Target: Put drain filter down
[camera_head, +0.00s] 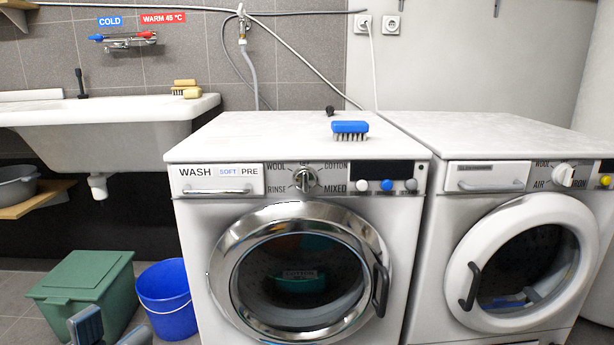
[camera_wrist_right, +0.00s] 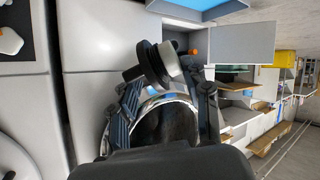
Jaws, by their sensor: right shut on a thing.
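The drain filter (camera_wrist_right: 152,66), a dark round part with a pale grey ring, shows in the right wrist view between the fingertips of my right gripper (camera_wrist_right: 164,84). That gripper is shut on it and holds it tilted; the fingers hide part of it. The right gripper and the filter do not show in the head view. My left gripper (camera_head: 108,330) shows at the bottom left of the head view, its fingers apart and empty, in front of the green box and blue bucket.
A washing machine (camera_head: 190,226) with a closed round door stands in the middle, a dryer (camera_head: 432,230) to its right. A blue brush (camera_head: 350,127) lies on the washer top, otherwise mostly clear. A green box (camera_head: 82,278) and blue bucket (camera_head: 166,296) stand below the sink (camera_head: 120,145).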

